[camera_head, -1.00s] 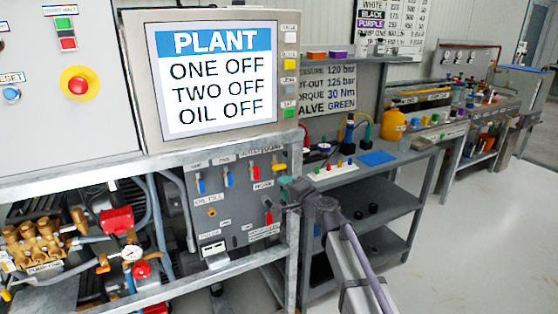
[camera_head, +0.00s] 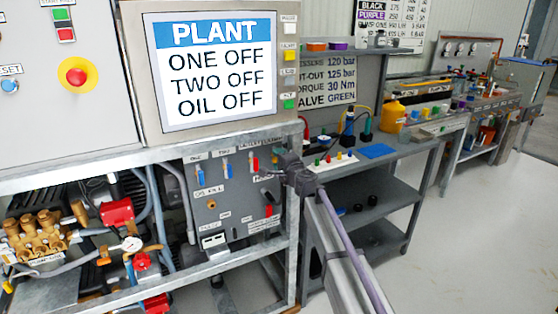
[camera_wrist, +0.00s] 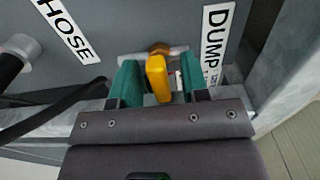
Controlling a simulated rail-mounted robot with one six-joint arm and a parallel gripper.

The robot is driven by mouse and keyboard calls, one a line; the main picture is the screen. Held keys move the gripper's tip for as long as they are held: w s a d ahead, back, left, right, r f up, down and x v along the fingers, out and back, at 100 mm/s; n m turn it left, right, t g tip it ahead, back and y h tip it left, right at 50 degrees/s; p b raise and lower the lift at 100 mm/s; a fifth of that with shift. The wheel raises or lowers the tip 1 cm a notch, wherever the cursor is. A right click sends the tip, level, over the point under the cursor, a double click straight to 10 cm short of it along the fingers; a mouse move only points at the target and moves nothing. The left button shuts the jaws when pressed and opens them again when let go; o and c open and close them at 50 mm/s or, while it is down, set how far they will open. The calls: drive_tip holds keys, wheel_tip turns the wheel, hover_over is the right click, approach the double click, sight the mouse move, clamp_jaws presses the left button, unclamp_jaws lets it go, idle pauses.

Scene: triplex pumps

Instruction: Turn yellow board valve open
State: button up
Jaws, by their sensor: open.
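The yellow board valve's lever (camera_wrist: 158,78) stands out from the grey panel in the wrist view, with a brass-coloured fitting behind it. My gripper (camera_wrist: 158,66) is open, with one green finger on each side of the lever. The left finger is apart from the lever, and a narrow gap shows at the right finger. In the head view my gripper (camera_head: 278,166) is at the right edge of the grey valve board (camera_head: 228,205) and mostly hides the yellow valve.
Blue valve levers (camera_head: 200,175) and a red lever (camera_head: 255,164) are left of my gripper on the board. A black knob (camera_wrist: 10,66) and a dark hose (camera_wrist: 50,108) lie left in the wrist view. A metal frame post (camera_wrist: 285,75) is close on the right.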

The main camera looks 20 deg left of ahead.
drive_tip(key=shift+c, duration=0.3)
clamp_jaws()
drive_tip(key=shift+n, duration=0.3)
drive_tip(key=n, duration=0.8)
drive_tip(key=shift+n, duration=0.4)
drive_tip(key=n, duration=0.4)
drive_tip(key=shift+n, duration=2.3)
